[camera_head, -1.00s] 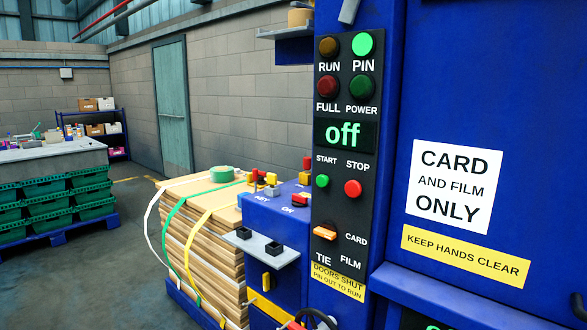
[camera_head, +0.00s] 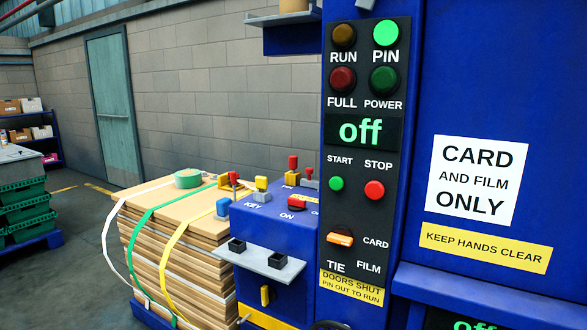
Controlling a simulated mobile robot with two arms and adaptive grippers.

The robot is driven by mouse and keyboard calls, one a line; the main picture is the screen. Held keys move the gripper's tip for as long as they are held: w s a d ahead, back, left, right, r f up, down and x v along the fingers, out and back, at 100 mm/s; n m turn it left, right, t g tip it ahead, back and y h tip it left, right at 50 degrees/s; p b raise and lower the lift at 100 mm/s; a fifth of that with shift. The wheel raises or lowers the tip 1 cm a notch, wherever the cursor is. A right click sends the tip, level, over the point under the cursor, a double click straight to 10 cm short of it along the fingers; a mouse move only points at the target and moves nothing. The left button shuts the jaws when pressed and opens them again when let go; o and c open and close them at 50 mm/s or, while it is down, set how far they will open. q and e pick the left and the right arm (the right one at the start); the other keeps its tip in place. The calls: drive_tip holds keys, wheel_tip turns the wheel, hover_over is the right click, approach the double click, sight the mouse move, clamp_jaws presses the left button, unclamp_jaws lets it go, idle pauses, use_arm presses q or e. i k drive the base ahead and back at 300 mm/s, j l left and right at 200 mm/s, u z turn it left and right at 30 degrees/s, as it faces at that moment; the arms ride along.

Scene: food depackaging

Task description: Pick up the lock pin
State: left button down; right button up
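I cannot single out the lock pin with certainty. Small red-topped pieces (camera_head: 292,163) stand at the back of the blue control box (camera_head: 262,230), and another red-topped piece (camera_head: 234,178) stands to their left. A yellow-topped block (camera_head: 262,184) is near the KEY label, and a red switch (camera_head: 299,203) is by the ON label. A yellow piece (camera_head: 265,295) is on the box's front. The PIN lamp (camera_head: 386,33) on the black panel (camera_head: 352,215) glows green. Neither of my grippers shows.
A strapped cardboard stack (camera_head: 165,255) with green tape (camera_head: 188,179) on top stands left of the box. A grey shelf (camera_head: 262,263) with two black sockets juts from the box. The large blue machine (camera_head: 490,80) fills the right. Clear floor (camera_head: 80,250) lies left of the stack.

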sight(292, 160)
drive_tip(key=z, duration=0.4)
drive_tip(key=i+j+z, duration=0.3)
drive_tip(key=j+z, duration=0.3)
drive_tip(key=j, duration=0.2)
drive_tip(key=i+j+z, duration=0.1)
drive_tip(key=j+z, duration=0.2)
drive_tip(key=j, duration=0.2)
